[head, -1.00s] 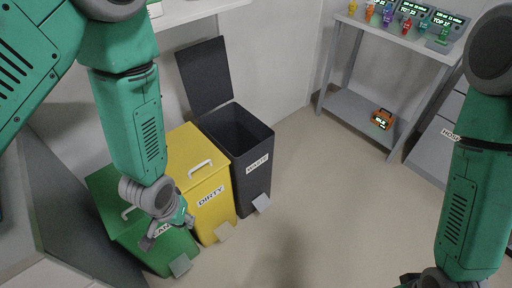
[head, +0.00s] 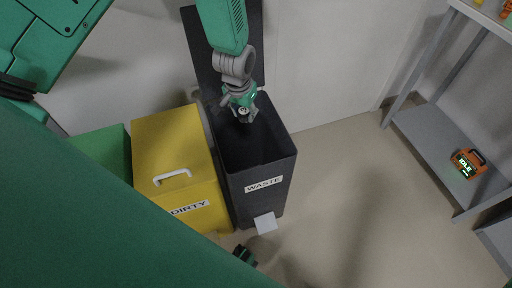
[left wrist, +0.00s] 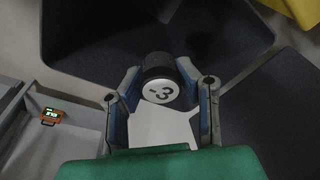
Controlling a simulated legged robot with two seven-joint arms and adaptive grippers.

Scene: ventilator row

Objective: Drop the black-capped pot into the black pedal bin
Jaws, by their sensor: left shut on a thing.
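The black pedal bin (head: 260,190), labelled WASTE, stands with its lid (head: 210,60) raised against the wall. My left gripper (head: 243,110) is over the bin's open mouth, towards its back. It is shut on the black-capped pot (left wrist: 158,68), which shows between the two fingers in the left wrist view. The pot has a dark cap and a white round face marked 3. In the head view the pot is small and mostly hidden by the fingers.
The yellow bin (head: 175,135), labelled DIRTY, stands shut just left of the black bin. A green bin (head: 103,150) is beyond it, partly hidden by my arm. A grey shelf (head: 430,150) with an orange device (head: 467,164) stands at right. The floor between is clear.

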